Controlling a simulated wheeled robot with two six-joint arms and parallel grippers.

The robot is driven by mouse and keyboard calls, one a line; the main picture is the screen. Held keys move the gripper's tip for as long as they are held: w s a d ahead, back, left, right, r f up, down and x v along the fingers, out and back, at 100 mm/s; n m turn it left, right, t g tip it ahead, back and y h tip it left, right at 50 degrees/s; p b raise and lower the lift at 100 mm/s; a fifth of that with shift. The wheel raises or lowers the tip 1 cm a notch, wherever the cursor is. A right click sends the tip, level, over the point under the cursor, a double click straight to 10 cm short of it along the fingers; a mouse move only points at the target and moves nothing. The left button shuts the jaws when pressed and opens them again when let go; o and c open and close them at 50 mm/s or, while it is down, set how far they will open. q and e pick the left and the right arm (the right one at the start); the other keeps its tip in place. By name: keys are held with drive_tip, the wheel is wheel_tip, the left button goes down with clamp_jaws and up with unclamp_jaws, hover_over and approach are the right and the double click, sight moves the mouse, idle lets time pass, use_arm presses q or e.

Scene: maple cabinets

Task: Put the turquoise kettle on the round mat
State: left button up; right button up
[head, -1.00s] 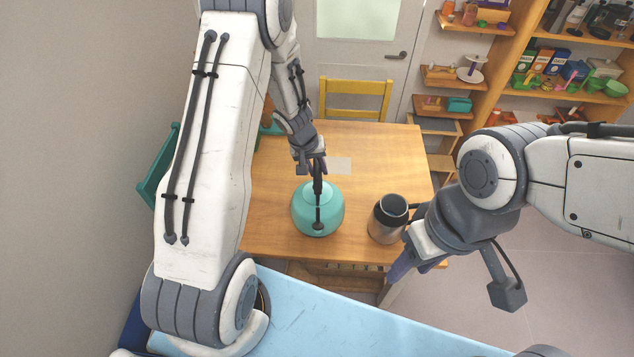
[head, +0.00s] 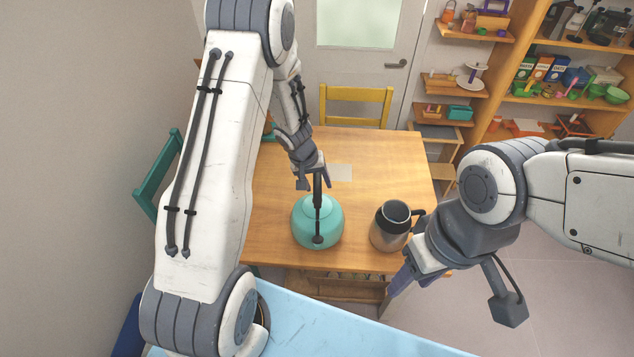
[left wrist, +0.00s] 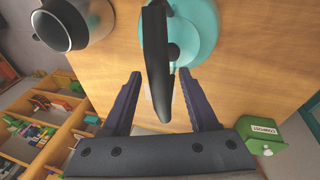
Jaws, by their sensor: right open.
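The turquoise kettle (head: 317,222) stands upright on the wooden table, its black handle arching above the lid. In the left wrist view the kettle (left wrist: 194,35) is at the top, with its dark handle reaching down between my fingers. My left gripper (head: 315,181) is open at the handle's upper end; in the wrist view its fingers (left wrist: 161,100) lie on either side of the handle, with gaps visible. My right gripper (head: 398,278) is open and empty, low beside the table's front right edge. I see no round mat; my left arm covers part of the table.
A steel and black mug (head: 390,226) stands right of the kettle, near my right gripper. A pale square (head: 340,172) lies behind the kettle. A green compost box (left wrist: 262,134) shows in the wrist view. A yellow chair (head: 356,104) stands behind the table (head: 390,155).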

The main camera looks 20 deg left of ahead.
use_arm(q)
drive_tip(key=p+v, duration=0.7)
drive_tip(key=v, duration=0.4)
drive_tip(key=s+d+r+m+t+y, duration=0.15)
drive_tip(key=d+r, duration=0.25)
drive_tip(key=r, duration=0.4)
drive_tip(key=d+r+m+t+y, duration=0.2)
drive_tip(key=d+r+m, duration=0.15)
drive_tip(key=r, duration=0.45)
drive_tip(key=s+d+r+m+g+h, duration=0.1)
drive_tip(key=s+d+m+g, duration=0.2)
drive_tip(key=s, duration=0.9)
drive_tip(key=s+d+r+m+g+h, duration=0.1)
drive_tip(key=s+d+r+m+g, duration=0.1)
drive_tip(key=s+d, duration=0.5)
drive_tip(key=s+m+g, duration=0.1)
drive_tip(key=s, duration=0.5)
drive_tip(key=shift+s+m+h+p, duration=0.15)
drive_tip(key=shift+m+h+p, duration=0.15)
drive_tip(key=shift+m+h, duration=0.1)
